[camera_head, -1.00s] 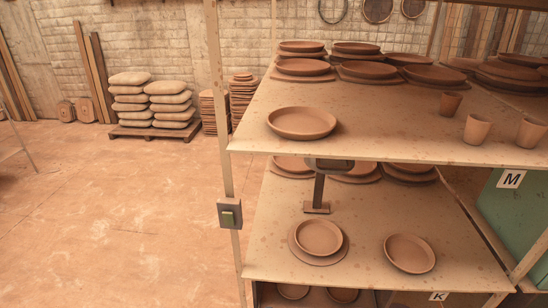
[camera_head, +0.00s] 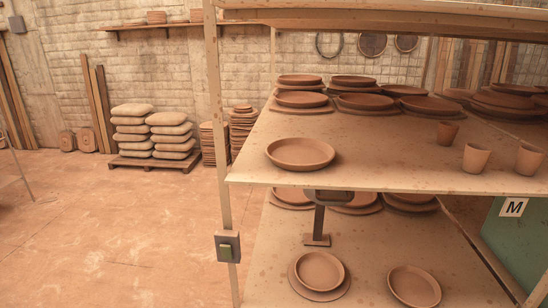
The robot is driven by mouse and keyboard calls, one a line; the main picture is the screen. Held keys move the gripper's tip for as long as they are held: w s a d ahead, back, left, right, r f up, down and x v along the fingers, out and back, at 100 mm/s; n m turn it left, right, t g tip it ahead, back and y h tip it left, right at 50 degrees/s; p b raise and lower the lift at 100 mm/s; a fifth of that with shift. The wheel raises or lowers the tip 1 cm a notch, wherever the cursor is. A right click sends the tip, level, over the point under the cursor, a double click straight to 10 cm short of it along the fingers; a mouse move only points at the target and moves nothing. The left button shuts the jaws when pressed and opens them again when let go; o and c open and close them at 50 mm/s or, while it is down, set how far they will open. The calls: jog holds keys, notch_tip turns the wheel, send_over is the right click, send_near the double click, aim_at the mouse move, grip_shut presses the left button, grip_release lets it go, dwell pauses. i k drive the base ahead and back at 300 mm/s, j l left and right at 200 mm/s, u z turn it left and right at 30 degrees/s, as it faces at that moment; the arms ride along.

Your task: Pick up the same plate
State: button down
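Which plate the task means cannot be told from this view. A single terracotta plate (camera_head: 300,153) lies alone near the front left of the upper shelf board (camera_head: 385,165). On the lower shelf board (camera_head: 395,245), one plate (camera_head: 319,270) sits on a flat round disc (camera_head: 300,289), and another plate (camera_head: 414,286) lies alone to its right. Several more plates stand in stacks at the back of the upper board, such as the front left plate (camera_head: 301,99). More plates show partly under the upper board. My gripper is not in view.
Clay cups (camera_head: 476,158) stand at the upper board's right. A dark stand (camera_head: 318,220) rises from the lower board. A shelf post (camera_head: 218,130) with a switch box (camera_head: 228,246) stands at the left front. Sacks on a pallet (camera_head: 152,162) are farther back.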

aim_at(319, 272)
jog(key=i+j+z, duration=0.15)
jog(key=z, duration=0.25)
jog(key=i+j+z, duration=0.1)
jog(key=j+z, duration=0.2)
jog(key=z, duration=0.15)
jog(key=i+j+z, duration=0.1)
jog(key=j+z, duration=0.3)
jog(key=l, duration=0.1)
